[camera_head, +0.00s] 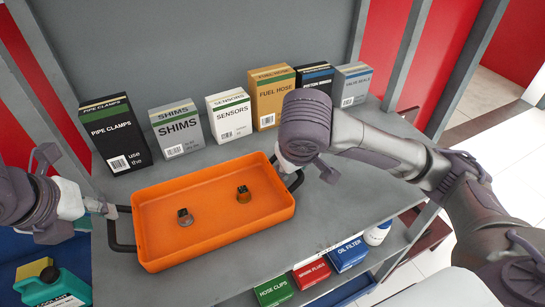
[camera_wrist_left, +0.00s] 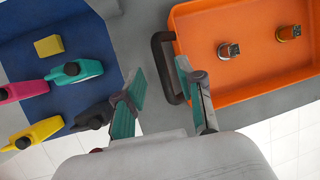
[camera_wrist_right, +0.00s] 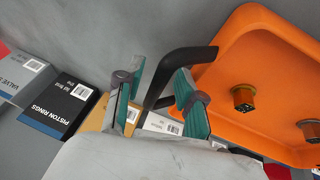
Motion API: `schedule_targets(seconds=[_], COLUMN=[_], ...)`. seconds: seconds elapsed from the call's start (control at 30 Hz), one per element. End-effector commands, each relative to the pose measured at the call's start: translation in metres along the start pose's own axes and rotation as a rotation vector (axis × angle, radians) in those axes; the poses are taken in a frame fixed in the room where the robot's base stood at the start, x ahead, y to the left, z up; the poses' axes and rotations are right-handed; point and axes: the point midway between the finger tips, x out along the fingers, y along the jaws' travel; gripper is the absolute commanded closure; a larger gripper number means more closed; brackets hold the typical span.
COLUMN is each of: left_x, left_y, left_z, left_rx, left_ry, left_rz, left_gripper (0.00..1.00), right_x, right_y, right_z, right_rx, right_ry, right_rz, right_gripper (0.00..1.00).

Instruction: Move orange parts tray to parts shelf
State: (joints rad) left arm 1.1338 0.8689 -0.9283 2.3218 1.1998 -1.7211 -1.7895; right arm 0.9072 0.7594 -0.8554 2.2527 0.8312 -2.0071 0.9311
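The orange parts tray (camera_head: 215,242) is on the grey upper shelf (camera_head: 330,215), in front of a row of boxes. Two small metal parts with dark tops, one grey (camera_head: 186,219) and one brassy (camera_head: 243,196), stand inside it. My left gripper (camera_head: 110,211) is at the tray's black left handle (camera_wrist_left: 160,55); its fingers are apart, with the handle bar between them in the left wrist view. My right gripper (camera_wrist_right: 158,98) is at the black right handle (camera_wrist_right: 185,65), fingers also apart on either side of the bar. In the head view my right arm largely hides that gripper.
Boxes stand behind the tray, including pipe clamps (camera_head: 114,134), shims (camera_head: 177,131), sensors (camera_head: 229,117) and fuel hose (camera_head: 271,94). A lower shelf holds hose clips (camera_head: 273,289), spark plugs (camera_head: 311,273) and oil filter (camera_head: 348,254) boxes.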

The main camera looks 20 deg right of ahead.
Motion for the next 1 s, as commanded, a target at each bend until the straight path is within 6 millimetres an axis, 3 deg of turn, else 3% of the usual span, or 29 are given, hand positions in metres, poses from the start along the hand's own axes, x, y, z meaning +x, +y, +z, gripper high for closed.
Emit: schedule_targets(seconds=[0.1, 0.33, 0.57, 1.0], left_x=[-0.027, -0.058, -0.066, -0.065], left_y=[0.000, 0.001, 0.001, 0.001], left_z=[0.001, 0.001, 0.000, 0.000], left_rx=[0.000, -0.001, -0.001, -0.001], left_ry=[-0.006, -0.002, 0.000, 0.001], left_rz=[0.001, 0.002, 0.002, 0.002], left_gripper=[0.62, 0.62, 0.62, 0.62], right_x=[0.000, 0.000, -0.010, -0.080], right_y=[0.000, 0.000, 0.000, 0.001], right_z=[0.000, 0.000, -0.002, -0.002], right_rx=[0.000, 0.000, -0.002, 0.000], right_ry=[0.000, 0.000, 0.006, 0.008], right_rz=[0.000, 0.000, 0.000, 0.001], right_gripper=[0.62, 0.62, 0.62, 0.62])
